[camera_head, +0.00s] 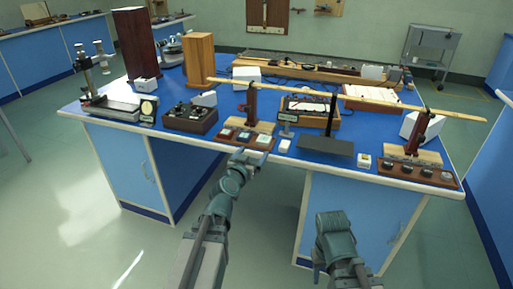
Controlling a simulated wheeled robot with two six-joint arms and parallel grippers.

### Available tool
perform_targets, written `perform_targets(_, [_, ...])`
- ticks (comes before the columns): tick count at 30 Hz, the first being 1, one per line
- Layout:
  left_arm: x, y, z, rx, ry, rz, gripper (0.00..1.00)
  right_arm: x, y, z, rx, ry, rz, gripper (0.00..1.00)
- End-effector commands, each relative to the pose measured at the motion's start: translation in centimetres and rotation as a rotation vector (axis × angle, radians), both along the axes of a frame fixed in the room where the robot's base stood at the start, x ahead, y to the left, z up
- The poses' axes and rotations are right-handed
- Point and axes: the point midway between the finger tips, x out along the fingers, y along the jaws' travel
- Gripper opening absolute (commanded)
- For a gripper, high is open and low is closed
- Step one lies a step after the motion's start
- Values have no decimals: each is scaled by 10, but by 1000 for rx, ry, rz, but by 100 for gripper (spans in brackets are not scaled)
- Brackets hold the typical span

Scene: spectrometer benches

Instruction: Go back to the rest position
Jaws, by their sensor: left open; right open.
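My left arm reaches up from the bottom, and my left gripper (246,159) is at the front edge of the blue-topped bench (232,146), just in front of a wooden tray with small light squares (243,138). It is open, with nothing visible in it; its fingers are small and hard to make out. My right gripper (319,264) is lower, in front of the bench's blue cabinet and below the top. It is open and shows no held object; its fingers are partly hidden by the wrist.
A long wooden bar (380,104) spans stands above the bench. A dark plate (325,145) and a tray of dark round pieces (433,175) lie near the front edge. Tall wooden boxes (137,45) stand at the back left. The floor (85,215) at left is clear.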

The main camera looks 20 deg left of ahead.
Motion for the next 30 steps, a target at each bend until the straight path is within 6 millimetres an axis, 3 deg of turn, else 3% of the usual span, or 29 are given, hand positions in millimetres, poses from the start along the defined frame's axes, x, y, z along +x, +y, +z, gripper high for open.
perform_targets(19, [-8, -7, 4, 0, 12, -18, 92, 0, 0, 6, 0, 0, 0, 50])
perform_targets(22, [-11, -39, 10, -2, 76, -103, 92, 0, 0, 27, 0, 0, 0, 50])
perform_targets(25, [-26, -96, 13, 3, 229, -254, 92, 0, 0, 61, 0, 0, 0, 50])
perform_targets(27, [-47, -136, 10, 15, 382, -354, 92, 0, 0, 87, 0, 0, 0, 50])
perform_targets(30, [-87, -176, 4, 51, 621, -446, 92, 0, 0, 121, 0, 0, 0, 50])
